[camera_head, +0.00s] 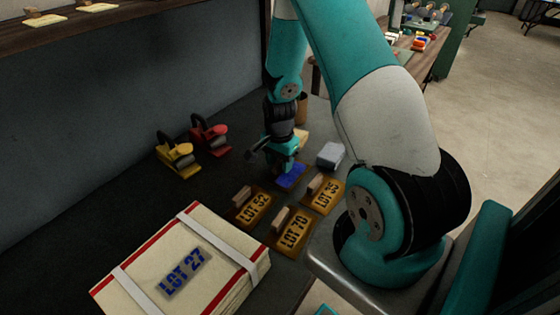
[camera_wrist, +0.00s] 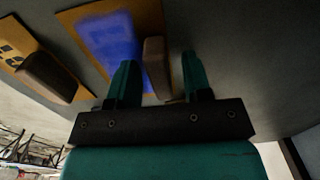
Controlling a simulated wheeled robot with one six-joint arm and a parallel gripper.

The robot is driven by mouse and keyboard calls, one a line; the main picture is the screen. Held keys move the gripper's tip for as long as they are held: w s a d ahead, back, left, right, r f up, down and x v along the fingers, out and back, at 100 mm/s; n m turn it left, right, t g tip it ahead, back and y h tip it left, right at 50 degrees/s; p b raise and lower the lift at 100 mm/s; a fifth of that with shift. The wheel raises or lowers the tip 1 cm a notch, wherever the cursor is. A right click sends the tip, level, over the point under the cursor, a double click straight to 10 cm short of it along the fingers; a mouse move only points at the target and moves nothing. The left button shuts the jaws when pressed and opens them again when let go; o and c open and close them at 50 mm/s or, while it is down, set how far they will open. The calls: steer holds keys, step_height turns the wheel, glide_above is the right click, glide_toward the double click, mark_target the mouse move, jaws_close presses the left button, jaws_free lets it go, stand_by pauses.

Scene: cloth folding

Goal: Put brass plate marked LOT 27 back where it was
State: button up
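A brass plate with a blue-stained face (camera_head: 291,177) lies on the dark table under my gripper (camera_head: 283,160). Its lettering cannot be read. In the wrist view the plate (camera_wrist: 110,38) shows a blue patch, and its wooden handle (camera_wrist: 154,65) stands between the two fingers. My gripper (camera_wrist: 160,80) is open, with the handle nearer the left finger and a gap to the right one. A cloth stack (camera_head: 222,238) at the front left bears a blue LOT 27 mark (camera_head: 183,270).
Plates LOT 52 (camera_head: 256,210), LOT 70 (camera_head: 294,233) and LOT 35 (camera_head: 328,196) lie in front of my gripper. A grey block (camera_head: 330,155) is to its right. Yellow (camera_head: 178,157) and red (camera_head: 210,136) roller-like tools stand left. The table beyond the stack's left is clear.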

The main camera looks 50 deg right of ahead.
mark_target(279, 161)
steer(key=shift+r, duration=0.15)
step_height(279, 161, up, 12)
steer(key=a+r+n, duration=0.4)
steer(key=a, duration=0.3)
steer(key=s+a+r+n+t+y, duration=0.1)
steer(key=s+a+r+n, duration=0.1)
steer(key=a+r+n, duration=0.3)
steer(key=s+a+r+n+y, duration=0.1)
steer(key=s+a+n, duration=0.15)
steer(key=a, duration=0.55)
steer(key=s+a+r+n+g+y, duration=0.1)
steer(key=s+a+r+n, duration=0.4)
steer(key=s+a+n, duration=0.5)
steer(key=s+n+y, duration=0.1)
steer(key=s+n, duration=0.1)
steer(key=shift+s+r, duration=0.15)
steer(key=shift+s, duration=0.2)
steer(key=shift+a, duration=0.1)
